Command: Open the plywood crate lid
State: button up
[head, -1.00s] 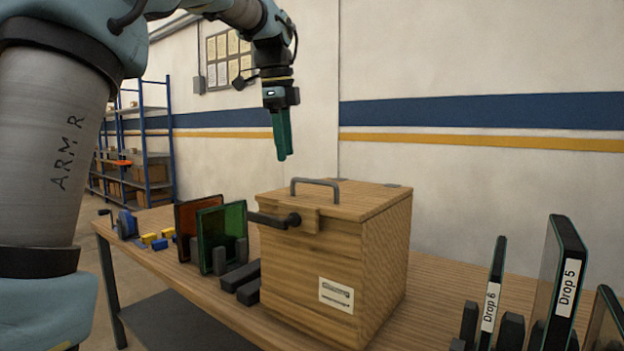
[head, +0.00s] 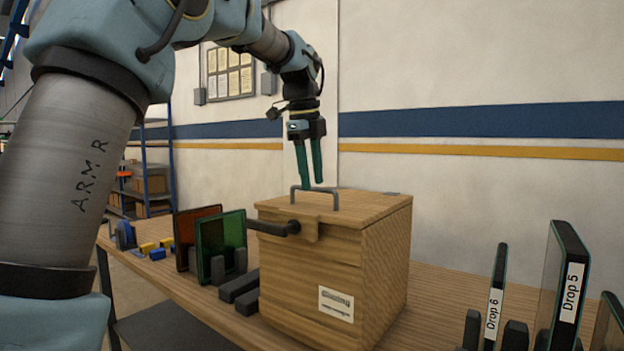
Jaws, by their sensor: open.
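The plywood crate (head: 335,270) stands on the wooden bench with its lid (head: 365,204) shut. A grey bar handle (head: 316,190) rises from the front part of the lid. A dark latch lever (head: 272,227) sits at the crate's upper front edge and points left. My gripper (head: 311,183) hangs downward just above the lid handle, its green fingers spread apart. The fingertips are at about the height of the handle's top bar; I cannot tell whether they touch it. Nothing is between the fingers.
Red and green panels (head: 221,245) stand in dark holders left of the crate, with dark blocks (head: 240,285) beside it. Panels labelled Drop 6 (head: 494,300) and Drop 5 (head: 570,290) stand at the right. The wall is behind. Bench top (head: 440,285) is bare right of the crate.

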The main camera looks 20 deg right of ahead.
jog(key=shift+f, duration=0.4)
jog(key=shift+c, duration=0.2)
grip_shut()
dwell(1.0)
